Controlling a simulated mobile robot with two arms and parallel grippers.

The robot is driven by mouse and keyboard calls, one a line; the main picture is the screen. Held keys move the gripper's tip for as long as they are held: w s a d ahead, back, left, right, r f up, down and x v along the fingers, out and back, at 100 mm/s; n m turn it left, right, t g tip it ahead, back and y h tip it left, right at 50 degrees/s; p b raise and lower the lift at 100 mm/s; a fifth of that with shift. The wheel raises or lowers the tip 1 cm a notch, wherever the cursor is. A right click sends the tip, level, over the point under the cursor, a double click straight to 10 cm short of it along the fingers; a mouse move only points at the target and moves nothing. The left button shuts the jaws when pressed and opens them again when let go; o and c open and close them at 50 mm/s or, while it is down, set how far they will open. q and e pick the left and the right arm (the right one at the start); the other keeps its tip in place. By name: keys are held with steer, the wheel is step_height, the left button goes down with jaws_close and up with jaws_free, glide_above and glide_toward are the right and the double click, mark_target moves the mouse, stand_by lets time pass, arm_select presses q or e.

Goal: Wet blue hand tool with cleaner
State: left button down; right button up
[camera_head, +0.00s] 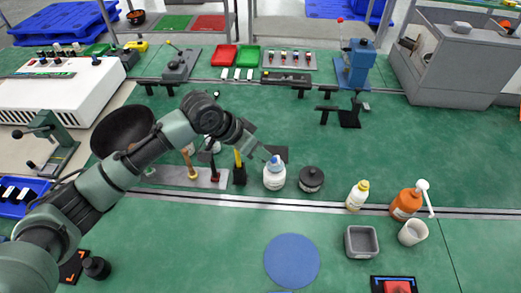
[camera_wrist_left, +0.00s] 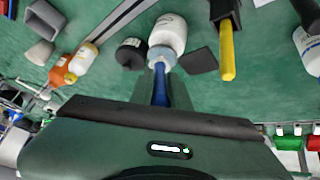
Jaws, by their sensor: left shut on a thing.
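My left gripper (camera_head: 262,152) comes in from the left and is shut on the blue hand tool (camera_wrist_left: 160,87), whose blue handle shows between the fingers in the left wrist view. The tool points at the pale round top of a white bottle (camera_head: 274,178). The bottle stands upright on the green bench and shows in the left wrist view too (camera_wrist_left: 170,31). The tool's far end meets the bottle top in the picture; I cannot tell whether it touches or how deep it sits. My right gripper is not in view.
A black lidded jar (camera_head: 311,179) stands just right of the bottle. A yellow-handled tool (camera_head: 239,164) stands upright to its left. Farther right are a yellow-capped bottle (camera_head: 357,196), an orange bottle (camera_head: 405,204) and a grey square container (camera_head: 361,242). A blue round mat (camera_head: 292,261) lies in front.

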arm_select(q)
steer(key=shift+f, duration=0.7)
stand_by(0.4)
steer(key=shift+r, duration=0.1)
stand_by(0.4)
step_height(320, 180, up, 7)
steer(key=p, duration=0.7)
steer(key=shift+p, duration=0.3)
steer(key=shift+s, duration=0.1)
stand_by(0.4)
